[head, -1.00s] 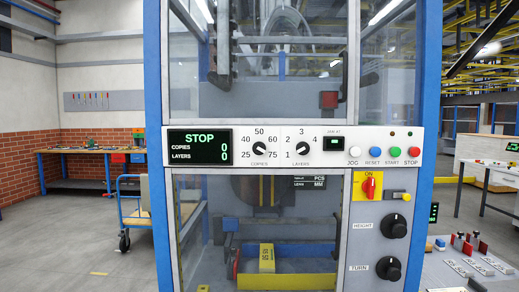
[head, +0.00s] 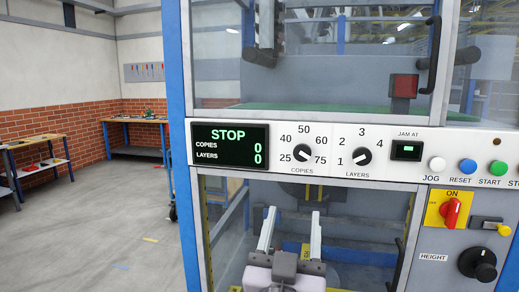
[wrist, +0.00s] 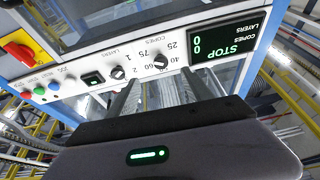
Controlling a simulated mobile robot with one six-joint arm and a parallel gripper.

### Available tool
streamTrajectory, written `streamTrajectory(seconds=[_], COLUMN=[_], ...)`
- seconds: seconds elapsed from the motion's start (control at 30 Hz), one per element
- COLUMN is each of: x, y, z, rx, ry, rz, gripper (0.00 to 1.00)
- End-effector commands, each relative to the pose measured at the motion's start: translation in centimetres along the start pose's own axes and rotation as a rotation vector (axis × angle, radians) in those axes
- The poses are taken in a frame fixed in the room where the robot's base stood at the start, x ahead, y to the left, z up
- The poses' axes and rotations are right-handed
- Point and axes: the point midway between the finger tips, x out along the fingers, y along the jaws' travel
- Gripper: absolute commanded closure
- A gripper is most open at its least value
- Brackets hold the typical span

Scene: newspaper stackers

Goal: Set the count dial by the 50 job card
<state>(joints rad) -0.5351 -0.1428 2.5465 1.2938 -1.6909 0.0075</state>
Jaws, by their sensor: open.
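The count dial, labelled COPIES, is a black knob (head: 303,154) on the white control panel (head: 400,133), ringed by 25, 40, 50, 60 and 75. Its pointer is too small to read surely. In the wrist view the dial (wrist: 161,60) appears upside down, ahead of the fingers. My gripper (head: 290,217) is open and empty, below the dial in the head view and apart from it. Its fingers (wrist: 160,82) also show in the wrist view. The display (head: 230,145) reads STOP, copies 0, layers 0. I cannot make out a 50 job card.
The layers dial (head: 361,156) is close right of the count dial. The jam switch (head: 406,150), several push buttons (head: 468,166), a red ON switch (head: 452,212) and the height knob (head: 478,263) stand further right. A glass door lies below the panel.

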Motion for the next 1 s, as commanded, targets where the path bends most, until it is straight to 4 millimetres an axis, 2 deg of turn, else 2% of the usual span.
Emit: streamTrajectory(seconds=[0.13, 0.33, 0.6, 0.73, 0.87, 1.0], x=[0.6, 3.7, 11.8, 14.8, 16.6, 17.2], y=[-0.1, 0.1, 0.3, 0.3, 0.2, 0.2], z=[-1.1, -1.8, -1.3, -1.3, -1.3, -1.2], rx=[-0.036, -0.037, -0.031, -0.030, -0.030, -0.029], ry=[0.031, 0.028, 0.032, 0.032, 0.033, 0.031], rz=[0.014, 0.014, 0.015, 0.013, 0.011, 0.011], gripper=[0.41, 0.41, 0.41, 0.41, 0.41, 0.41])
